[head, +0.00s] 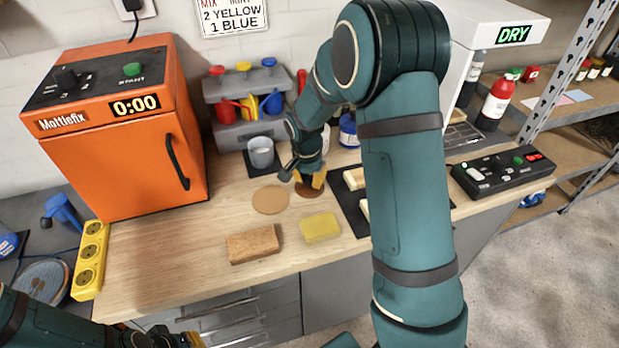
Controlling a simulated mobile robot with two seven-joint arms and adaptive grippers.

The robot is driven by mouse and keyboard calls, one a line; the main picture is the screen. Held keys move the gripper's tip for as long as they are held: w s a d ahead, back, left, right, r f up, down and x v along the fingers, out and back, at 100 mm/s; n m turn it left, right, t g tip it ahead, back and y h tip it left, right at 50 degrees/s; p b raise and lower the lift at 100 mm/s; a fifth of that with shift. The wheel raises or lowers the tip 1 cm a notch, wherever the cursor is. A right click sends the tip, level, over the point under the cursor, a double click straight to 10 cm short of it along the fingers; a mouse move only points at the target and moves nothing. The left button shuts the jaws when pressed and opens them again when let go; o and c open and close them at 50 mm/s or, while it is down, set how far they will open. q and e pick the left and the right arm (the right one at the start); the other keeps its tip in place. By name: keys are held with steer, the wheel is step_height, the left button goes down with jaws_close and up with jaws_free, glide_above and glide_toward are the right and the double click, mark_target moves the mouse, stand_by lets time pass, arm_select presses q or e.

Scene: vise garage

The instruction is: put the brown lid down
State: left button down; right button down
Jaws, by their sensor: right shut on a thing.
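The brown lid (311,192) is a small dark brown disc at the middle of the wooden bench (190,250), just right of a round tan disc (270,200). My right gripper (312,182) reaches down from above and is shut on the lid with its yellow fingertips. The lid is at or just above the bench top; I cannot tell if it touches. The fingers hide part of it. My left gripper (190,339) shows only partly at the bottom left, below the bench front, and its opening is unclear.
A brown block (253,244) and a yellow sponge (320,227) lie in front. A light cup (261,152) stands behind on a dark mat. The orange Mattlefix machine (120,150) is left; a black control box (500,173) is right. The bench's front left is clear.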

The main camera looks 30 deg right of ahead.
mark_target(307, 188)
steer(key=shift+f, duration=0.1)
steer(key=shift+f, duration=0.15)
steer(key=c, duration=0.9)
jaws_free()
steer(key=shift+r, duration=0.4)
steer(key=r+p, duration=0.1)
steer(key=r, duration=0.3)
steer(key=a+r, duration=0.1)
steer(key=r, duration=0.2)
steer(key=r+p, duration=0.1)
steer(key=r, duration=0.3)
steer(key=shift+s+a+r+p, duration=0.15)
steer(key=shift+s+r+p, duration=0.15)
steer(key=shift+s, duration=0.1)
